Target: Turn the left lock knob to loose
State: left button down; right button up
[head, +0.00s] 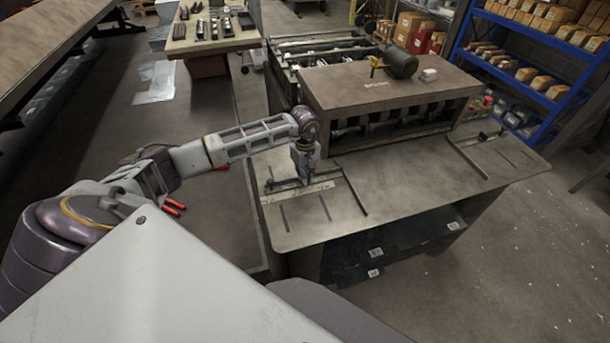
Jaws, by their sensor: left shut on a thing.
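My left gripper (304,180) points down over the left side of the machine's flat table (400,200). It is shut at the left guide bar (300,190), where the left lock knob would sit. The knob is hidden by the gripper fingers, so its loose or tight position cannot be told. The left guide bar lies across slots in the table, beside a longer straight rail (352,188). A similar guide with a small dark knob (482,137) is at the right end of the table. My right gripper is not in view.
The machine's boxy housing (385,92) rises behind the table, with a dark motor (401,63) on top. Blue shelves (540,45) with boxes stand at back right. The table's middle is clear.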

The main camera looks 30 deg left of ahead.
pick_arm(q)
jog(key=shift+w, duration=0.1)
jog(key=shift+w+n+b, duration=0.1)
jog(key=shift+n+b, duration=1.35)
jog(key=shift+n, duration=0.35)
jog(key=n+b, duration=0.2)
jog(key=n, duration=0.3)
jog(key=shift+w+b, duration=0.15)
jog(key=shift+b, duration=0.2)
jog(key=n+b, duration=0.1)
jog(key=n, duration=0.1)
jog(key=shift+w+n, duration=0.1)
jog(key=shift+n, duration=0.3)
jog(key=shift+a+n+b, duration=0.15)
jog(key=shift+n+b, duration=0.45)
jog(key=shift+n, duration=1.2)
